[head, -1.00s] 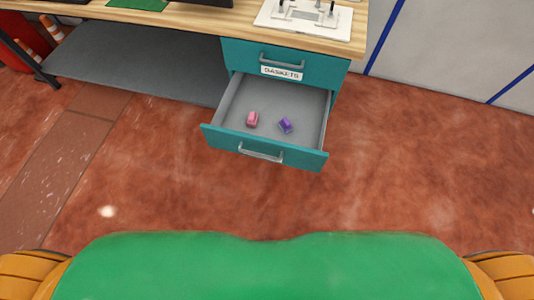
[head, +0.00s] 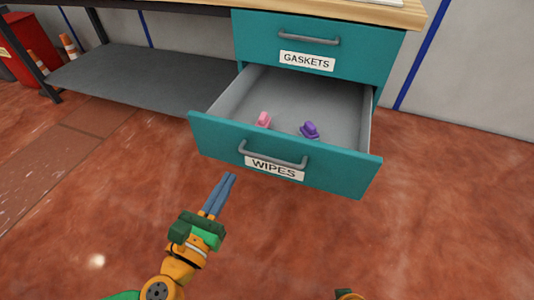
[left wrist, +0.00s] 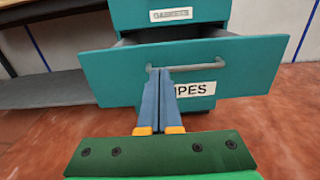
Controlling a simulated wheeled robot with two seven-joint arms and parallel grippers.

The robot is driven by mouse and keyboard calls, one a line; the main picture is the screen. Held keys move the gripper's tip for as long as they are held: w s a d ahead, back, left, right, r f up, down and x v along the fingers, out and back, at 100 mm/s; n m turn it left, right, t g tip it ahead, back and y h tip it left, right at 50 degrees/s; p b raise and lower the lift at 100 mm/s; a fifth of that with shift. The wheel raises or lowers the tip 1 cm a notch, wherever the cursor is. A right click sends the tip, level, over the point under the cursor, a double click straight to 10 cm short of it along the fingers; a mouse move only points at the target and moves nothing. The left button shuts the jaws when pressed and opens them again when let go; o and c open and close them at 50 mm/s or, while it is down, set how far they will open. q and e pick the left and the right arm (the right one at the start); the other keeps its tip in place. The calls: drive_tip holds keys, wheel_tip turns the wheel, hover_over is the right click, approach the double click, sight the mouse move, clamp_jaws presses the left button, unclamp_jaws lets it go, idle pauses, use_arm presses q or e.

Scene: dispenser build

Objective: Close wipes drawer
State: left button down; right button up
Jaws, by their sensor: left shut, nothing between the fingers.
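The wipes drawer (head: 345,171) is a teal drawer standing open below the closed gaskets drawer (head: 362,50). Its front carries a grey bar handle (head: 258,154) and a label reading WIPES. A pink item (head: 264,119) and a purple item (head: 310,130) lie inside it. My left gripper (head: 230,178) is shut and empty, with its blue fingers pointing at the drawer front from below left. In the left wrist view the fingertips (left wrist: 160,72) overlap the handle and part of the label on the drawer front (left wrist: 250,62); contact cannot be told. My right gripper does not show clearly.
A wooden worktop (head: 390,12) lies above the drawers. The reddish floor in front of the drawer is clear.

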sight(255, 133)
use_arm(q)
drive_tip(key=b+x, duration=0.1)
drive_tip(key=x, duration=1)
drive_tip(key=shift+w+d, duration=0.1)
drive_tip(key=shift+w, duration=0.25)
drive_tip(key=shift+w+d+r, duration=0.1)
drive_tip(key=shift+w+d, duration=0.05)
drive_tip(key=shift+w, duration=0.3)
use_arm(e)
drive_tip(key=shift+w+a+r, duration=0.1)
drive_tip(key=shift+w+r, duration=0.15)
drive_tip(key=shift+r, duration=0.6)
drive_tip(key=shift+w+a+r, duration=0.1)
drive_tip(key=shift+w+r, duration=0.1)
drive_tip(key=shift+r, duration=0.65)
use_arm(q)
drive_tip(key=shift+w, duration=0.1)
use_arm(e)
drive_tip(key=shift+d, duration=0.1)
